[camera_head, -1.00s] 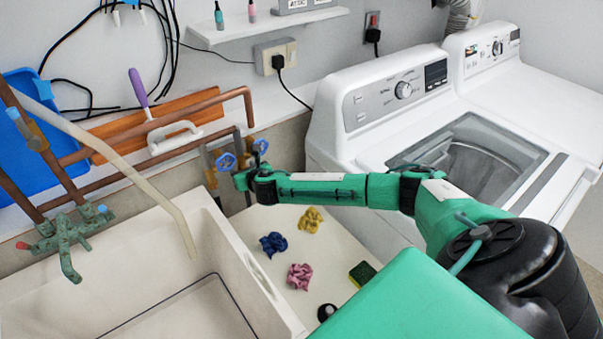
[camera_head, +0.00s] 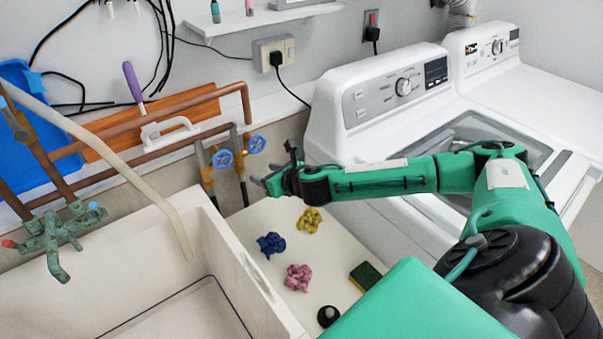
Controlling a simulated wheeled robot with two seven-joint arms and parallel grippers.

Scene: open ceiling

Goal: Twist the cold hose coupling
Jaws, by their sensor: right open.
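Two valves with blue round handles, a left one (camera_head: 221,158) and a right one (camera_head: 257,144), sit on the copper pipes by the wall behind the sink. Fittings hang below them, and the coupling itself is too small to make out. I cannot tell which valve is the cold one, since both handles are blue. My right gripper (camera_head: 275,167) is open and empty. In the picture it is just right of and below the right valve, apart from both handles. My left gripper is out of view.
A white sink (camera_head: 232,262) with a green corroded tap (camera_head: 55,236) is at left. Crumpled blue (camera_head: 271,244), yellow (camera_head: 309,220) and pink (camera_head: 298,278) cloths and a sponge (camera_head: 365,276) lie on the ledge. A washing machine (camera_head: 330,125) stands right, behind my right arm.

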